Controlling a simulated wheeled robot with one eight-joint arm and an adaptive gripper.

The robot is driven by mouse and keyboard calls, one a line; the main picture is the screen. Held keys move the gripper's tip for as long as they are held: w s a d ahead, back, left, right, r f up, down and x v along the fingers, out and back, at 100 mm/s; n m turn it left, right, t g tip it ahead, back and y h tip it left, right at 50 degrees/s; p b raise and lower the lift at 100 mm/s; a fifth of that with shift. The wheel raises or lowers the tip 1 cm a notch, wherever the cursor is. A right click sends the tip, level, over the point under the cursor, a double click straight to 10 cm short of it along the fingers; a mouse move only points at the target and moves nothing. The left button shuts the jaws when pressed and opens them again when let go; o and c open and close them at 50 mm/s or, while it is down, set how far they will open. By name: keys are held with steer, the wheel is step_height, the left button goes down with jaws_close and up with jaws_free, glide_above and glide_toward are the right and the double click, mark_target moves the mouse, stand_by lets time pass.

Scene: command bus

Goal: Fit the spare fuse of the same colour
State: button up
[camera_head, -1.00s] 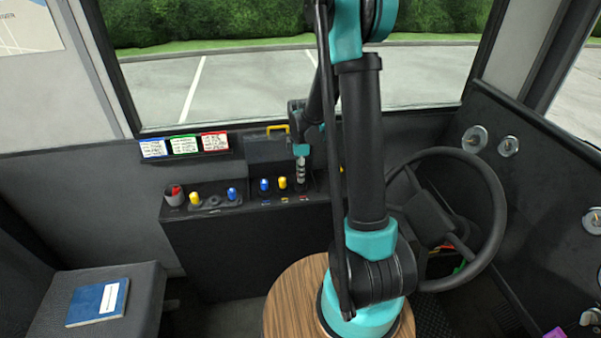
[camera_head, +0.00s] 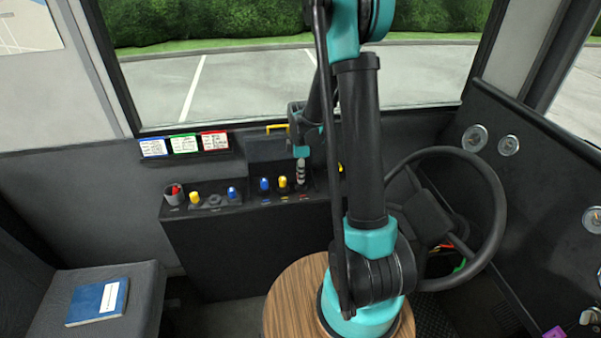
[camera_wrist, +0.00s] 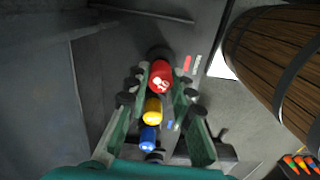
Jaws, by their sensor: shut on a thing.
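My gripper (camera_wrist: 160,78) is shut on a red fuse (camera_wrist: 160,76) with white marks on its top, at the right end of the dark console. In the head view my gripper (camera_head: 300,178) points down there, and the red fuse is hard to make out. A yellow fuse (camera_head: 283,182) and a blue fuse (camera_head: 264,185) stand left of it in the same row. Farther left are another yellow fuse (camera_head: 195,197), an empty grey round holder (camera_head: 214,200) and another blue fuse (camera_head: 232,193). I cannot tell whether the held fuse is fully seated.
A grey cup (camera_head: 174,199) with something red in it stands at the console's left end. Blue, green and red framed cards (camera_head: 184,144) stand behind. A yellow handle (camera_head: 277,128) is close behind my gripper. The steering wheel (camera_head: 490,190) is to the right.

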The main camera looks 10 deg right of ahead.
steer(key=shift+f, duration=0.7)
steer(key=o, duration=0.9)
steer(key=shift+o, duration=0.2)
step_height(320, 180, up, 12)
stand_by(0.3)
steer(key=s+d+f+m+t, duration=0.1)
steer(key=s+d+m+t, duration=0.1)
steer(key=s+m, duration=0.6)
steer(key=s+d+f+m+t, duration=0.1)
steer(key=s+d+m+t, duration=0.1)
steer(key=s+m, duration=0.7)
steer(key=s, duration=0.6)
steer(key=shift+f, duration=0.35)
